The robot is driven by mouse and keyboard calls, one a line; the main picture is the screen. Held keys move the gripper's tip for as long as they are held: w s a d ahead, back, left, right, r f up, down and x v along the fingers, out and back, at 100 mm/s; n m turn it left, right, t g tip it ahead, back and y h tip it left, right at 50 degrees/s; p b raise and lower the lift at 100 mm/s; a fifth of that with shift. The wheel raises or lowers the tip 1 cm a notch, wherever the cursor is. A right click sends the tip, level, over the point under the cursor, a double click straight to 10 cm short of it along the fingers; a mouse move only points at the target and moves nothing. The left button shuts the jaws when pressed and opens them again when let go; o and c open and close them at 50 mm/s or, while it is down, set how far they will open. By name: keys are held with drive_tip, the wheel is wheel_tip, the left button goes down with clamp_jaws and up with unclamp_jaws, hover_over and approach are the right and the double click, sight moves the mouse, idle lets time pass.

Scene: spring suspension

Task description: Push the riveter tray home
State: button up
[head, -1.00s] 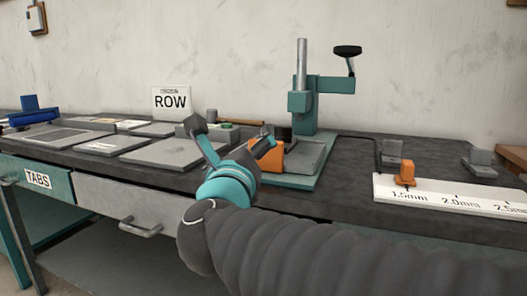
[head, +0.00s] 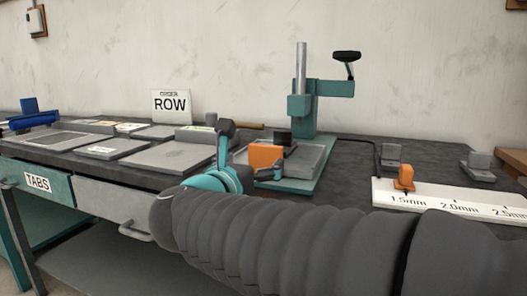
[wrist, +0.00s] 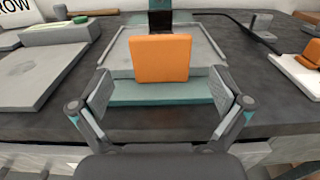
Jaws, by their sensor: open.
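The riveter (head: 303,105) stands at the back of the bench, with a teal base, a steel post and a black-knobbed lever. Its grey tray (head: 308,160) lies on the teal base and carries an upright orange block (head: 266,155) at its near end. In the wrist view the tray (wrist: 120,57) lies ahead, with the orange block (wrist: 160,58) centred. My gripper (wrist: 162,100) is open and empty, its two fingers spread on either side of the block's near side. In the head view my gripper (head: 250,155) is at the tray's near left side, partly hiding it.
A white gauge strip (head: 450,202) with an orange slider (head: 404,177) lies to the right. Flat grey plates (head: 168,156) and a ROW sign (head: 171,105) are on the left. A drawer with a handle (head: 135,232) sits below the bench edge.

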sight(264, 154)
drive_tip(key=shift+p+x, duration=0.4)
drive_tip(key=shift+x, duration=2.75)
drive_tip(key=c, duration=1.5)
drive_tip(key=b+x, duration=0.3)
drive_tip(key=x, duration=0.8)
drive_tip(key=shift+w+d+f+b, duration=0.1)
drive_tip(key=shift+w+b, duration=0.05)
drive_tip(key=shift+b, duration=0.25)
drive_tip(key=shift+c, duration=0.2)
drive_tip(key=shift+w+d, duration=0.1)
drive_tip(key=shift+w, duration=0.25)
drive_tip(key=o, duration=1.5)
drive_tip(key=shift+w, duration=0.1)
drive_tip(key=shift+o, duration=0.2)
